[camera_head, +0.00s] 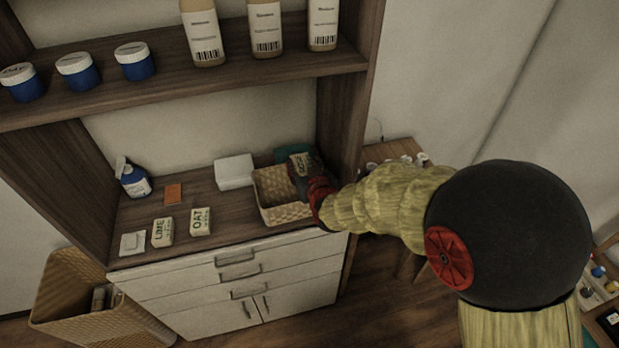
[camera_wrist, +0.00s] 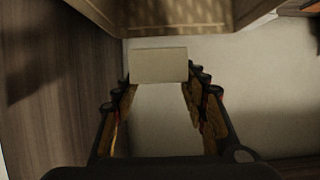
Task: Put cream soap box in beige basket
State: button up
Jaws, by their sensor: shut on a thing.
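My gripper (camera_head: 312,184) is shut on the cream soap box (camera_head: 300,164), whose dark-lettered label faces up in the head view. In the wrist view, the box's plain pale face (camera_wrist: 158,65) shows between the two fingers (camera_wrist: 160,90). The beige woven basket (camera_head: 283,213) stands on the counter at the right end of the cabinet bay. The held box is at the basket's back right part, near its rim; I cannot tell how far above or inside it is. A basket edge (camera_wrist: 180,14) crosses the top of the wrist view.
A white box (camera_head: 234,171) stands left of the basket. Soap boxes marked LIME (camera_head: 162,232) and OAT (camera_head: 201,221), an orange box (camera_head: 173,193) and a spray bottle (camera_head: 133,179) are farther left. The cabinet's side panel (camera_head: 345,95) rises close to my arm; a shelf (camera_head: 190,78) hangs above.

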jog(key=w+d+f+b, duration=0.1)
jog(key=w+d+f, duration=0.1)
jog(key=w+f, duration=0.3)
notch_tip(320, 180, down, 4)
jog(key=shift+w+f, duration=0.15)
jog(key=shift+w, duration=0.2)
jog(key=shift+b, duration=0.3)
jog(key=shift+f+b, duration=0.45)
jog(key=shift+f, duration=0.2)
jog(key=o, duration=0.9)
